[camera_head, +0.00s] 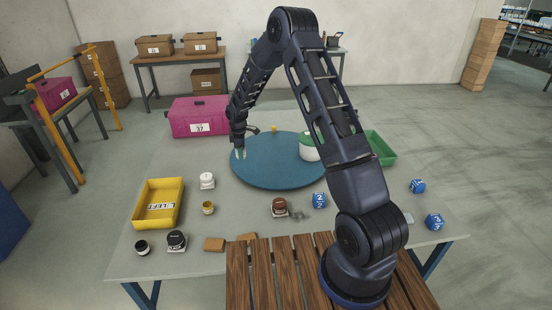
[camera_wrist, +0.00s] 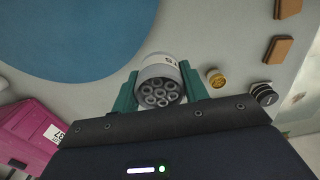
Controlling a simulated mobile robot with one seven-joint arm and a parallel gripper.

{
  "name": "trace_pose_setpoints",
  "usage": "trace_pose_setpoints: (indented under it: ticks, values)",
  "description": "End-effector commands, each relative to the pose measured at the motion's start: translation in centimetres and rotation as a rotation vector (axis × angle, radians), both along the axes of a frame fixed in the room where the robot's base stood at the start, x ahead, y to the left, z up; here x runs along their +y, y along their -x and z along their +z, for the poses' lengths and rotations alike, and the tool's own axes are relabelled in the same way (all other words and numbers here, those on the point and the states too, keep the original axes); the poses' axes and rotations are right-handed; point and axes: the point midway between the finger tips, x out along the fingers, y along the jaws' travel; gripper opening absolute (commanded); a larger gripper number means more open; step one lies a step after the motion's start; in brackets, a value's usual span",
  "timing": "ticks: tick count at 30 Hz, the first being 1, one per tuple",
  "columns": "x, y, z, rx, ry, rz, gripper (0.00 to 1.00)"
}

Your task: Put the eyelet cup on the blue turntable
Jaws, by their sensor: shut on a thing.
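My gripper (camera_head: 239,154) is at the left edge of the blue turntable (camera_head: 275,172) in the head view; its height above it is hard to tell. In the wrist view my gripper (camera_wrist: 160,88) is shut on the eyelet cup (camera_wrist: 158,66), a pale round cup with several grey rings showing in its open end. In the head view the cup is too small to make out clearly between the fingers. The turntable shows at the upper left of the wrist view (camera_wrist: 80,35).
A white jar (camera_head: 207,180) and a gold jar (camera_head: 208,208) stand left of the turntable. A yellow bin (camera_head: 159,225), dark jars (camera_head: 176,241) and a brown jar (camera_head: 279,206) are nearer. A magenta box (camera_head: 198,116) stands behind, a green tray (camera_head: 381,150) right. The turntable's middle is clear.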

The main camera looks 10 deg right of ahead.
Motion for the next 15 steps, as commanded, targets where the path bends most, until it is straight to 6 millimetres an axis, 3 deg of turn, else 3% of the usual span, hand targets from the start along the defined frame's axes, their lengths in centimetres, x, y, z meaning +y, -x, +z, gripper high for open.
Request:
trace_pose_setpoints:
  ticks: [1,6,10,15]
  values:
    - [-0.8,-2.3,0.2,-0.002,-0.002,0.000,0.18]
    - [-3.6,-8.9,1.1,-0.002,-0.001,0.019,0.18]
    - [-5.7,-12.6,1.8,-0.001,-0.001,0.030,0.18]
    - [-7.6,-15.3,2.3,0.000,-0.001,0.040,0.18]
